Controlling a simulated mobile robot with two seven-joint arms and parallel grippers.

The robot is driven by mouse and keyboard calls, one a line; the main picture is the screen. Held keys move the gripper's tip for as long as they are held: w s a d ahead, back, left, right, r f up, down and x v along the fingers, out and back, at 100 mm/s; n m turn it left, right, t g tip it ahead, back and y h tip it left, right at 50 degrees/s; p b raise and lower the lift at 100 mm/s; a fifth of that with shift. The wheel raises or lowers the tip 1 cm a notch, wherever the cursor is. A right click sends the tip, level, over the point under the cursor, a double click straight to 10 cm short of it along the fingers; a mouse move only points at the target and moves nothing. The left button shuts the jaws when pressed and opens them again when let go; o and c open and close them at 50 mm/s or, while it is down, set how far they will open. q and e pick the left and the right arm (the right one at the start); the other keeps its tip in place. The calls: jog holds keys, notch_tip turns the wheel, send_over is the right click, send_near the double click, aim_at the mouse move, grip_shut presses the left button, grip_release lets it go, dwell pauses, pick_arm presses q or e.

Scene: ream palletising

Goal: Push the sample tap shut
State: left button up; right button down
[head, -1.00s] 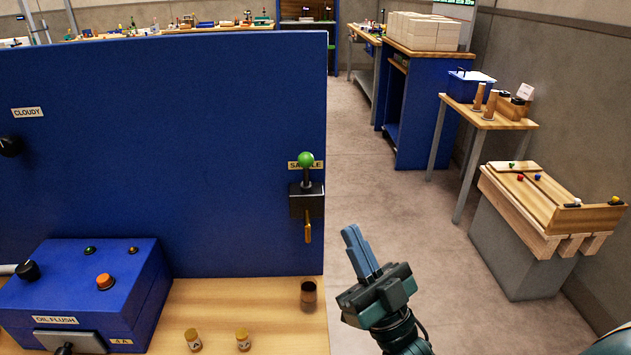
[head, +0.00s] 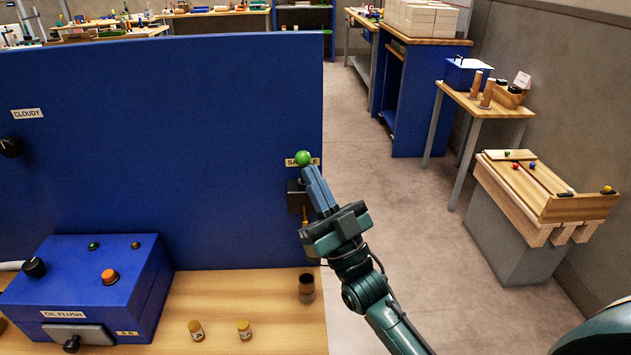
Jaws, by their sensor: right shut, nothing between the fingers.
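The sample tap has a green ball knob (head: 303,158) at the top of its lever, at the right edge of the blue panel (head: 190,130). A label, partly covered, sits behind the knob. The tap's dark body (head: 295,197) and brass spout are partly hidden by my right gripper (head: 313,173). The right gripper is shut and empty, its fingertips just below the green knob in the picture. I cannot tell whether they touch the knob or lever. My left gripper is not in view.
A small dark cup (head: 306,288) stands on the wooden bench (head: 225,300) below the tap. Two small jars (head: 196,330) stand near the front. A blue oil flush box (head: 95,285) is at the left. Open floor (head: 400,215) lies right of the panel.

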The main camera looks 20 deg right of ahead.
pick_arm(q)
jog(key=p, duration=0.1)
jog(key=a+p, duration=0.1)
jog(key=p, duration=0.1)
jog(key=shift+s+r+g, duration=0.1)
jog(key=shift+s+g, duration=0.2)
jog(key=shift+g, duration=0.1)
pick_arm(e)
jog(key=shift+w+d+r+m+h, duration=0.2)
jog(key=shift+w+r+m+h, duration=0.5)
jog(key=shift+m+h, duration=0.1)
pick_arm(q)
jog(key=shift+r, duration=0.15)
pick_arm(e)
jog(key=shift+s, duration=0.1)
